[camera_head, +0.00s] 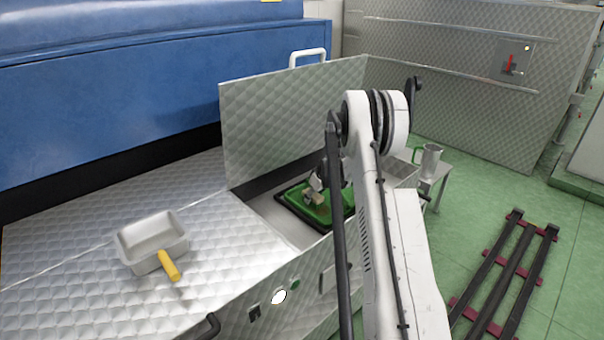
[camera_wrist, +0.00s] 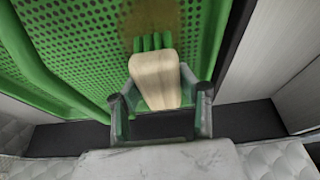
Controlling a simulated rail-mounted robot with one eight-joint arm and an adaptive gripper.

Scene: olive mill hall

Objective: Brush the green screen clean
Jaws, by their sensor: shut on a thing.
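The green screen (camera_head: 294,195) lies in a recessed bay of the metal machine, partly hidden by my arm. In the wrist view the perforated green screen (camera_wrist: 75,45) fills the upper part. A brownish patch (camera_wrist: 160,14) shows on it at the top middle. My gripper (camera_head: 314,192) is over the screen and shut on a brush with a pale wooden block (camera_wrist: 155,78). Green bristles (camera_wrist: 153,42) show beyond the block, toward the screen and just below the brown patch. I cannot tell whether the bristles touch the screen.
A raised quilted metal lid (camera_head: 285,115) with a white handle stands behind the bay. A light metal scoop (camera_head: 152,238) with a yellow handle lies on the machine top at left. A metal jug (camera_head: 429,160) stands right of my arm. A dark rack (camera_head: 505,265) lies on the green floor.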

